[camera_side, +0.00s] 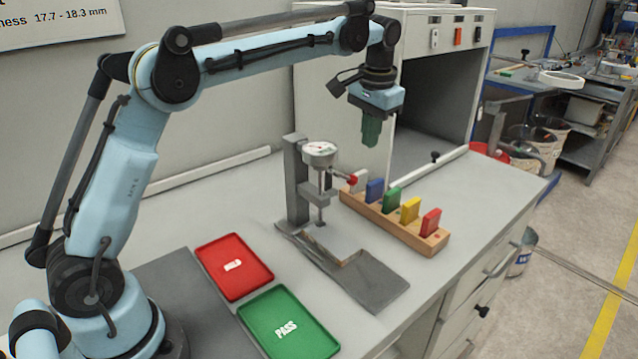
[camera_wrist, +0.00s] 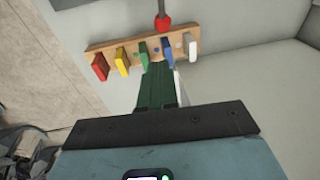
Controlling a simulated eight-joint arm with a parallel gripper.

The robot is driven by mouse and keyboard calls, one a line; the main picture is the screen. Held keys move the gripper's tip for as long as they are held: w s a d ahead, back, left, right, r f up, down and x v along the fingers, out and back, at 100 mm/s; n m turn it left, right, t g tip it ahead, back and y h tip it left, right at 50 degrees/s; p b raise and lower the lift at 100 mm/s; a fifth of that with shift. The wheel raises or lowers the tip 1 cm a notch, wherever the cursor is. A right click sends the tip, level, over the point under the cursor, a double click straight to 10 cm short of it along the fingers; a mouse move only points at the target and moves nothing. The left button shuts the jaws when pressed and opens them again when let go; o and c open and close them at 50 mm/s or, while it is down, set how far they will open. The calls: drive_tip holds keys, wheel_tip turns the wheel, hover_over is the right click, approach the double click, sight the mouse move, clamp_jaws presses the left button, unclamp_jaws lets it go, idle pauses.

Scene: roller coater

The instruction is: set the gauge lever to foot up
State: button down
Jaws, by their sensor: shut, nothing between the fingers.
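The thickness gauge has a round dial (camera_side: 320,152) on a grey stand (camera_side: 296,180). Its lever ends in a red knob (camera_side: 352,180) and points right, sloping slightly down. The knob also shows at the top of the wrist view (camera_wrist: 163,23). The gauge foot (camera_side: 321,222) is low, close to the grey plate under it; I cannot tell if they touch. My gripper (camera_side: 370,145) points down with its green fingers shut and empty, above and a little right of the knob. The fingers also show in the wrist view (camera_wrist: 158,70).
A wooden rack (camera_side: 424,243) with several coloured tags stands right of the gauge. A red tray (camera_side: 262,285) and a green PASS tray (camera_side: 262,316) lie in front of it. An open grey cabinet (camera_side: 440,60) stands behind. Bare bench lies left of the gauge.

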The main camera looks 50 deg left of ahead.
wheel_tip(320, 180, up, 7)
drive_tip(key=s+a+n+t+y, duration=0.1)
drive_tip(key=s+a+n+t, duration=0.15)
drive_tip(key=s, duration=0.55)
drive_tip(key=s+a+f+n+t+y, duration=0.1)
drive_tip(key=s+a+f, duration=0.3)
drive_tip(key=s, duration=0.5)
drive_tip(key=s+d+f+m+t+h, duration=0.2)
drive_tip(key=s+d+f, duration=0.3)
drive_tip(key=d+f, duration=0.4)
drive_tip(key=shift+s+d+f+m+t+h, duration=0.15)
drive_tip(key=shift+s+f+m+t+h, duration=0.2)
drive_tip(key=shift+m+h, duration=0.4)
